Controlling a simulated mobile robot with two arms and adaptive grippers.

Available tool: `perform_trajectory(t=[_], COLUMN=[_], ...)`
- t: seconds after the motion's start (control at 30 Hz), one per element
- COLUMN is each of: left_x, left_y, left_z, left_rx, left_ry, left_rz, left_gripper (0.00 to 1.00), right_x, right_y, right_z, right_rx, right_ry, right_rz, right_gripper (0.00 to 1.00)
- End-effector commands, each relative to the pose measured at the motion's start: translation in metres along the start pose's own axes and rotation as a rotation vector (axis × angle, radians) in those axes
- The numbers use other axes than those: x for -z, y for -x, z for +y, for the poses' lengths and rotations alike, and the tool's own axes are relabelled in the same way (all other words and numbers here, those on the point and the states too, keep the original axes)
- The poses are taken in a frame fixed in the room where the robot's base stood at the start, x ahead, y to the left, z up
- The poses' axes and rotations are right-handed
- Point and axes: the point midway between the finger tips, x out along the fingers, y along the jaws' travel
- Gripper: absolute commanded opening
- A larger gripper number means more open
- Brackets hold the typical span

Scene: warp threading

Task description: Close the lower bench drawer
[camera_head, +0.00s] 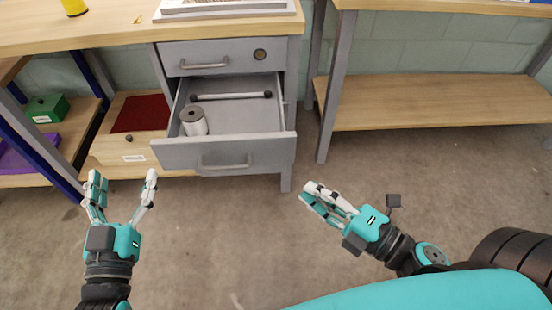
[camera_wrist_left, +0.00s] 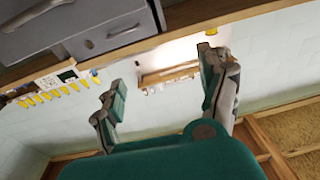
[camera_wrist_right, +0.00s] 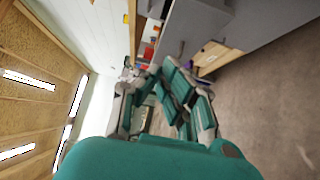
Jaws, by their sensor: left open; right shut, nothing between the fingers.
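The lower bench drawer (camera_head: 221,155) is pulled out below the bench top in the head view. It has a grey front with a bar handle (camera_head: 224,166). Inside it lie a white spool (camera_head: 194,121) and a white rod with dark ends (camera_head: 231,96). The upper drawer (camera_head: 215,58) above it is shut. My left gripper (camera_head: 122,178) is open and empty, to the left of the drawer front and nearer to me. My right gripper (camera_head: 306,192) is shut and empty, to the right of the drawer front and apart from it.
The bench (camera_head: 120,27) has a wooden top with a yellow object (camera_head: 74,7) on it. A wooden box with a dark red inside (camera_head: 140,114) and a green box (camera_head: 46,108) sit on lower shelves at left. Another bench with a low shelf (camera_head: 430,99) stands at right. The floor in front is clear.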

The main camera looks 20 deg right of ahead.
Motion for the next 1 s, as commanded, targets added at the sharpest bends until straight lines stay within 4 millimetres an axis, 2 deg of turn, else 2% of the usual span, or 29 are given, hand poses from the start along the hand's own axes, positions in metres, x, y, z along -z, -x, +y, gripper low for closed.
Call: perform_trajectory(t=[0.17,0.63,0.8,1.0], left_x=[-0.008,-0.053,-0.047,-0.042], left_y=[0.001,0.015,0.012,0.010], left_z=[-0.002,-0.008,-0.007,-0.006], left_rx=[0.003,0.019,0.016,0.014], left_ry=[-0.002,-0.006,-0.005,-0.005], left_rz=[-0.056,-0.320,-0.274,-0.248], left_gripper=[0.76,0.76,0.76,0.76], right_x=[0.000,-0.002,-0.021,-0.029], right_y=[-0.025,-0.097,-0.114,-0.121], right_z=[0.003,0.002,0.000,0.000], right_rx=[-0.004,-0.001,0.002,0.002], right_ry=[0.003,0.002,0.001,-0.001], right_rz=[0.004,-0.001,-0.002,-0.002], right_gripper=[0.00,0.00,0.00,0.00])
